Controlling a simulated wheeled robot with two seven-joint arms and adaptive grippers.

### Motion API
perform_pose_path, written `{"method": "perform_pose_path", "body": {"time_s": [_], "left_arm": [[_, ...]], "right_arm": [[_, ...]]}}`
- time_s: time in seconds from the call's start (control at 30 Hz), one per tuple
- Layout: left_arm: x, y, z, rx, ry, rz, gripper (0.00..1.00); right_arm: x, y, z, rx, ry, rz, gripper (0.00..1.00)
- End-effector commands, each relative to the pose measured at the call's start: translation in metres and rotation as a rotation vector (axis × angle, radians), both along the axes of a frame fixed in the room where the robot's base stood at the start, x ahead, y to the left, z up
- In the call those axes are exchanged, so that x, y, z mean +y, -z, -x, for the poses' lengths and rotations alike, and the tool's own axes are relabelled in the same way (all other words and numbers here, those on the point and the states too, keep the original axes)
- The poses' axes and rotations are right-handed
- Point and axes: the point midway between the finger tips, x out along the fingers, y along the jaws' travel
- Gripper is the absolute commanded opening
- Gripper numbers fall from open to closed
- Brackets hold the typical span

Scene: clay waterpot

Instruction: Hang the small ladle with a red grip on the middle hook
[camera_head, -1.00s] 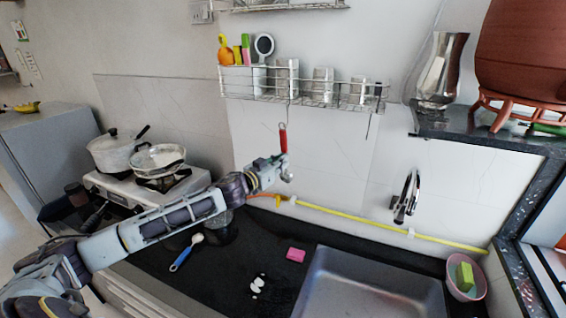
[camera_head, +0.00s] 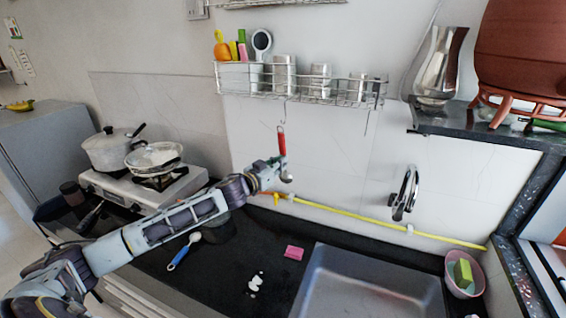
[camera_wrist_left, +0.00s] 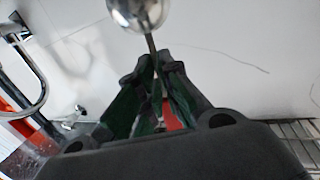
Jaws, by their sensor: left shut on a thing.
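My left gripper (camera_head: 281,163) is shut on the small ladle with a red grip (camera_head: 282,142). The ladle is upright, red grip on top and shiny bowl below the fingers. In the left wrist view, the gripper (camera_wrist_left: 158,68) has the thin stem between its fingers, with the ladle's bowl (camera_wrist_left: 138,12) beyond the tips and part of the red grip behind them. A thin hook (camera_head: 284,112) hangs from the wire rack just above the grip, apart from it as far as I can tell. Another hook (camera_head: 366,122) hangs farther right. My right gripper is out of view.
The wire rack (camera_head: 325,99) on the wall holds several metal cups. Below are a yellow hose (camera_head: 370,224), a faucet (camera_head: 405,192) and a sink (camera_head: 365,285). A blue-handled spoon (camera_head: 180,257) and pink sponge (camera_head: 294,252) lie on the black counter. The stove (camera_head: 150,187) stands left.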

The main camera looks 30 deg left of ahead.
Motion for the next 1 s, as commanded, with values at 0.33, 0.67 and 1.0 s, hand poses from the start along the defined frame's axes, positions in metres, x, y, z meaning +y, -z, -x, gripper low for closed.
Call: {"method": "perform_pose_path", "body": {"time_s": [0.33,0.67,1.0], "left_arm": [[0.0003,-0.006,-0.0007,-0.008,-0.001,0.001,0.17],[0.0008,-0.0061,-0.0007,-0.009,-0.001,0.001,0.31],[0.0011,-0.0059,0.0017,-0.008,-0.001,0.001,0.31]], "right_arm": [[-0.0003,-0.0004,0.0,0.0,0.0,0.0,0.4],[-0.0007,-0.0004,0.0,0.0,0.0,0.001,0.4],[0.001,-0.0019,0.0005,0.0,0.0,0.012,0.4]]}}
